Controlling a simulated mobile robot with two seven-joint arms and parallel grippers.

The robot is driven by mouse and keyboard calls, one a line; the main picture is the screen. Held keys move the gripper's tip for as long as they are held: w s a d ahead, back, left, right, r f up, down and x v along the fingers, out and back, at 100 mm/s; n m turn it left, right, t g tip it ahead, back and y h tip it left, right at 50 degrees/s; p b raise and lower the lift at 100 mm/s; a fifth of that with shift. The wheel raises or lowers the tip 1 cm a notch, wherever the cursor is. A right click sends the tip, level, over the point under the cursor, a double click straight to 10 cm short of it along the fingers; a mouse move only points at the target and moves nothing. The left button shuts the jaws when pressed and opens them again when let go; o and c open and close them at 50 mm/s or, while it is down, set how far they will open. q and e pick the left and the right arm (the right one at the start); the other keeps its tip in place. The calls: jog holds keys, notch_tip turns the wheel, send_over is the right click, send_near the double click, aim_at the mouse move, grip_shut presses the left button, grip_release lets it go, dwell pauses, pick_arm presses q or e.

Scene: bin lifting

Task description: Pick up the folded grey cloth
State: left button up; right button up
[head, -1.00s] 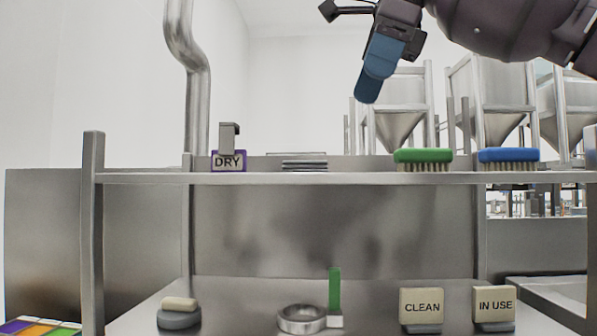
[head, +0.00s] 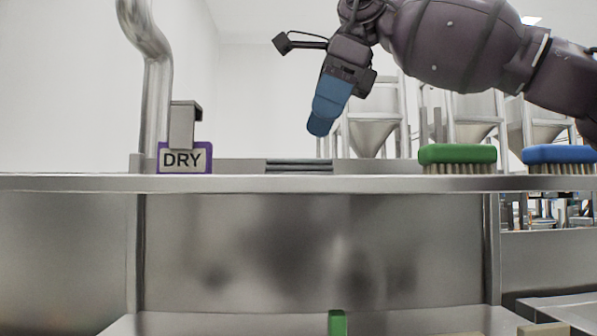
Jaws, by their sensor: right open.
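The folded grey cloth (head: 299,166) lies flat as a thin stack on the upper metal shelf, seen nearly edge-on in the head view. My right gripper (head: 320,124) hangs above the shelf, slightly right of the cloth and apart from it, with its blue fingers pointing down. It is open and holds nothing; the fingers overlap in this view, so the gap between them is hidden. My left gripper is not in view.
A purple-framed DRY sign (head: 185,158) with a grey metal holder stands left of the cloth. A green brush (head: 457,158) and a blue brush (head: 560,158) sit to the right on the upper shelf (head: 380,183). A green upright piece (head: 337,322) shows below.

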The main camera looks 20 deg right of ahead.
aim_at(302, 159)
jog(key=shift+w+a+f, duration=0.1)
jog(key=shift+a+f, duration=0.05)
jog(key=shift+f, duration=0.3)
jog(key=shift+w+a+f, duration=0.2)
jog(key=shift+w+f, duration=0.05)
jog(key=shift+f, duration=0.15)
jog(key=x, duration=0.3)
jog(key=shift+w+a+f, duration=0.1)
jog(key=shift+a+f, duration=0.15)
jog(key=shift+a, duration=0.15)
jog(key=shift+w+a+f, duration=0.1)
jog(key=shift+f, duration=0.3)
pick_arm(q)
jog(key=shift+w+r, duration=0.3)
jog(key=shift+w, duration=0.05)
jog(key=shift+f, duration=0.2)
pick_arm(e)
jog(key=shift+f, duration=0.25)
jog(key=c, duration=1)
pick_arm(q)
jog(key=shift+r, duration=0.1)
pick_arm(e)
jog(key=shift+o, duration=0.2)
jog(key=shift+r, duration=0.2)
